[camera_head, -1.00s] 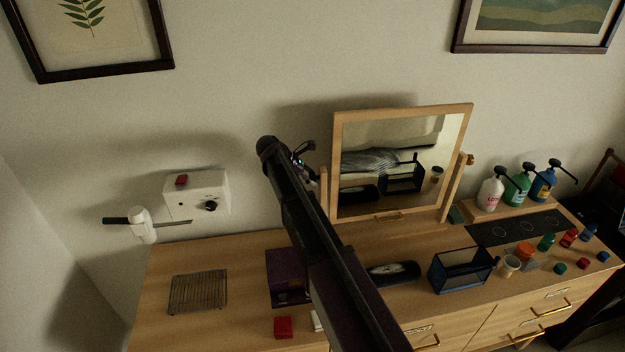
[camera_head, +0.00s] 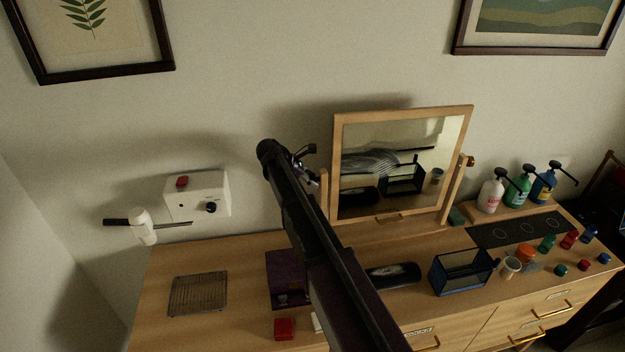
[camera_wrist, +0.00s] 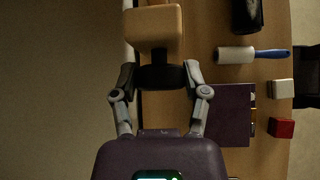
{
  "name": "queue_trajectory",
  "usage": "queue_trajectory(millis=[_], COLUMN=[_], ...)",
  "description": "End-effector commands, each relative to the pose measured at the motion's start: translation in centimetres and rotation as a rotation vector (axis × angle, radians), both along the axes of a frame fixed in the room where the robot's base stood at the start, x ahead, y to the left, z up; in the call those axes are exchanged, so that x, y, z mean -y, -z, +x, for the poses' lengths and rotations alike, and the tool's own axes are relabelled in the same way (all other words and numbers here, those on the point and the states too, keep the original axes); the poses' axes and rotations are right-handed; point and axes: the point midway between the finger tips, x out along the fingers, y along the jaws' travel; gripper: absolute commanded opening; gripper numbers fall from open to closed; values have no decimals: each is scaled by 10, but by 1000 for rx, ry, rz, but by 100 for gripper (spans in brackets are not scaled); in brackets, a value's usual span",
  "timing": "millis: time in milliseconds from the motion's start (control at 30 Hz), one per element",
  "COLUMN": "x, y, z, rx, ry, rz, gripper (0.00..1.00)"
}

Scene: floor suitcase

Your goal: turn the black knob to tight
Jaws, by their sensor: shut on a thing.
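The black knob (camera_wrist: 160,77) shows in the wrist view as a dark rounded piece against the end of a pale wooden post (camera_wrist: 153,27). My gripper (camera_wrist: 160,76) is shut on it, with one finger at each side. In the head view my gripper (camera_head: 308,168) is at the left side of the wood-framed mirror (camera_head: 400,112), by its left post (camera_head: 324,195). The knob itself is hidden there behind my arm and gripper. No tight or loose marking is legible.
Below lie a purple box (camera_head: 285,272), a red block (camera_head: 284,328), a wire rack (camera_head: 198,293) and a dark open-topped caddy (camera_head: 463,270). A white wall box (camera_head: 198,194) is left of my arm. Pump bottles (camera_head: 517,187) stand at the right.

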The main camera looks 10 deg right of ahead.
Motion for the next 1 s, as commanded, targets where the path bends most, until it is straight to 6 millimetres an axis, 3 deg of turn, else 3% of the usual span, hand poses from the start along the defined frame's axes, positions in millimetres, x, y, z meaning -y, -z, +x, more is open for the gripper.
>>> queue_trajectory(millis=[367,1000], x=[1,1], y=[4,9], z=[-7,-8], rx=[262,868], ry=[2,3], rz=[4,4], gripper=[12,12])
